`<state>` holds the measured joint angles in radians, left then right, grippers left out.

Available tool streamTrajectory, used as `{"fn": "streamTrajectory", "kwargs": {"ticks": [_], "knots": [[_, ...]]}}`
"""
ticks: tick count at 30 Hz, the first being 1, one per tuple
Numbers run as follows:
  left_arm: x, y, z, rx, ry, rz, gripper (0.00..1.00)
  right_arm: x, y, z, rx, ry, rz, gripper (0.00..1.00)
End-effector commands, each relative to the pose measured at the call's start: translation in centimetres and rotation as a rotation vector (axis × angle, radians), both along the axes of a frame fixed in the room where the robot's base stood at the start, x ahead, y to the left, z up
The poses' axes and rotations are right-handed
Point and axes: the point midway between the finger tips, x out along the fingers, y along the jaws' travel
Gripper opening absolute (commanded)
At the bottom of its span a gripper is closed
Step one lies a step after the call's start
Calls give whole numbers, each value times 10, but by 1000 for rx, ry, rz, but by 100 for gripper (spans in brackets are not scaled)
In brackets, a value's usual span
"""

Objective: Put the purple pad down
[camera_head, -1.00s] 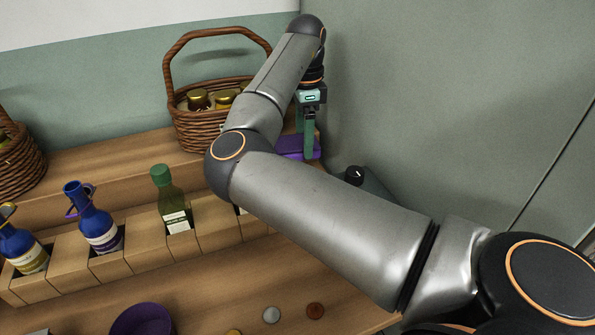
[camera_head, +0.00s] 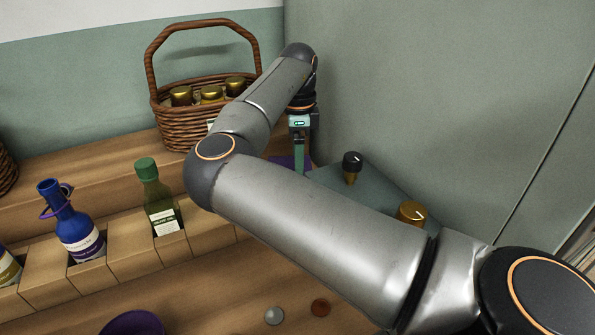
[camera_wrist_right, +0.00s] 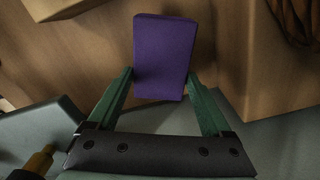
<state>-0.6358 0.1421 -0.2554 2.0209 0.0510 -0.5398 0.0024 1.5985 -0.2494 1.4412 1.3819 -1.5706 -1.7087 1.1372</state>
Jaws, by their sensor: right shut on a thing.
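The purple pad (camera_wrist_right: 164,56) is a flat rectangular block between the green fingers of my right gripper (camera_wrist_right: 162,85) in the right wrist view. The gripper is shut on it. In the head view the right gripper (camera_head: 300,168) is at the right end of the wooden shelf, and only a bit of the pad (camera_head: 281,161) shows beside it, partly behind my arm. I cannot tell whether the pad touches the shelf. My left gripper is not in view.
A wicker basket (camera_head: 185,133) with gold-lidded jars stands left of the gripper. Green (camera_head: 160,200) and blue (camera_head: 78,228) bottles sit in slots in front. A grey-green surface (camera_head: 375,190) at the right bears a dark-knobbed item (camera_head: 351,165) and a gold-topped one (camera_head: 411,213).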

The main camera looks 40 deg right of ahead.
Motion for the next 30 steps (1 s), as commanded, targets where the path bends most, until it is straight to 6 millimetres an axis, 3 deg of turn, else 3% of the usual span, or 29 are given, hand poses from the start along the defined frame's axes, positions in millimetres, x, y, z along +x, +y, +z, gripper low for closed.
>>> {"fn": "streamTrajectory", "kwargs": {"ticks": [5,16,17,21,30], "knots": [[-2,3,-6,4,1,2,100,0,1,-27,1,2,1,31],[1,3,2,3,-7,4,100,0,0,-30,1,1,1,31],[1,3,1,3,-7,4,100,0,0,-30,1,1,1,86],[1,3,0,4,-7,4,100,0,0,-31,1,0,1,100],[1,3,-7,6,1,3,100,0,0,-29,0,-1,1,100]]}}
